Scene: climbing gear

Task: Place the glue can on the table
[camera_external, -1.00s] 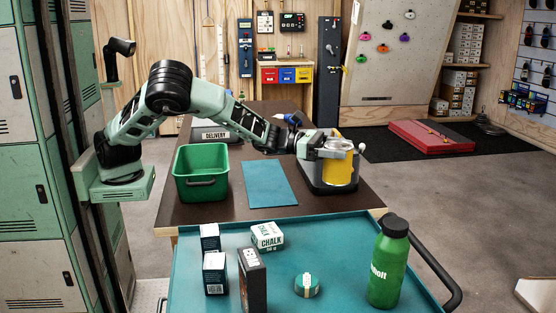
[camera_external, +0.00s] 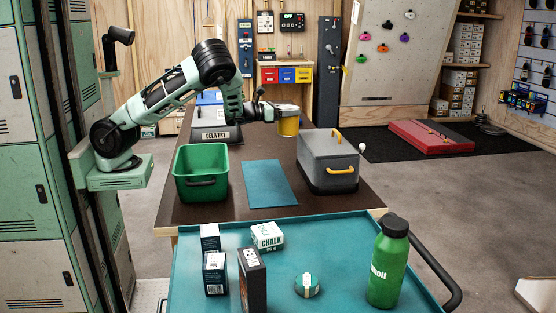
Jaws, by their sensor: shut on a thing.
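My gripper (camera_external: 272,112) is shut on a yellow can with a pale top, the glue can (camera_external: 288,124). It holds the can upright in the air over the far part of the dark brown table (camera_external: 210,212). The can appears left of and behind the grey box and clear of it. The gripper's fingers are small and partly hidden against the can.
On the table are a green bin (camera_external: 201,173), a blue mat (camera_external: 269,184), a grey box (camera_external: 328,162) with yellow handles and a "DELIVERY" sign (camera_external: 215,135). A teal cart (camera_external: 340,250) in front holds chalk boxes (camera_external: 267,237) and a green bottle (camera_external: 389,262).

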